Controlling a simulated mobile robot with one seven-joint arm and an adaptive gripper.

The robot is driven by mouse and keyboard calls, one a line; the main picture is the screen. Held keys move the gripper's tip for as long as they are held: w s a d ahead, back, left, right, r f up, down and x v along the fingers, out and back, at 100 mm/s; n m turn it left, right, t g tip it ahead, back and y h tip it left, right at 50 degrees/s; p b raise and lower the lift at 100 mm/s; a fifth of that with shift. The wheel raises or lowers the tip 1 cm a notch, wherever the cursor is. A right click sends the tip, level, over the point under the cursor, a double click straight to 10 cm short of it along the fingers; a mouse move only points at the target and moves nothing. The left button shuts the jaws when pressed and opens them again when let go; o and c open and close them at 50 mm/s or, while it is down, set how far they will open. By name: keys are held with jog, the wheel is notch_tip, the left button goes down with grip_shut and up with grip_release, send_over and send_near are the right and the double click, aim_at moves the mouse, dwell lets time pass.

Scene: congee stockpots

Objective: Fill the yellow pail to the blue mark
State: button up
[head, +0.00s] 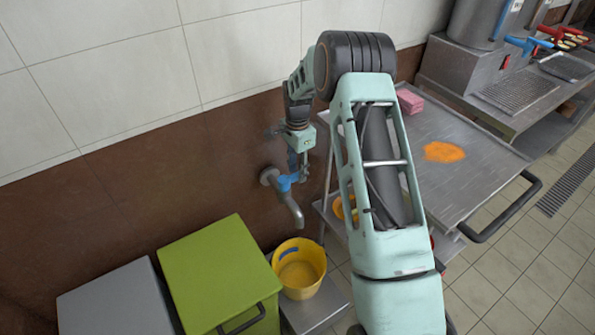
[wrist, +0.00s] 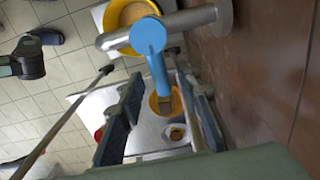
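A metal wall tap (head: 292,207) with a blue lever (head: 285,182) sticks out of the brown wall. In the wrist view the tap (wrist: 185,22) crosses the top and its blue lever (wrist: 155,60) points down between my fingers. My gripper (wrist: 163,90) is open, one finger on each side of the lever, with gaps showing. In the head view my gripper (head: 294,168) is at the tap, partly hidden. The yellow pail (head: 318,258) stands below the spout, with a blue mark (head: 289,250) on its inner wall. I see no clear stream, and the liquid level is unclear.
A green bin (head: 215,265) and a grey bin (head: 110,300) stand left of the pail. A steel cart (head: 450,185) right of my arm carries a pink stack (head: 409,101) and an orange spill (head: 444,152). Its lower shelf holds a yellow container (wrist: 176,100). Tiled floor lies right.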

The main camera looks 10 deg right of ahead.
jog(key=shift+f, duration=0.35)
jog(key=shift+c, duration=0.4)
grip_shut()
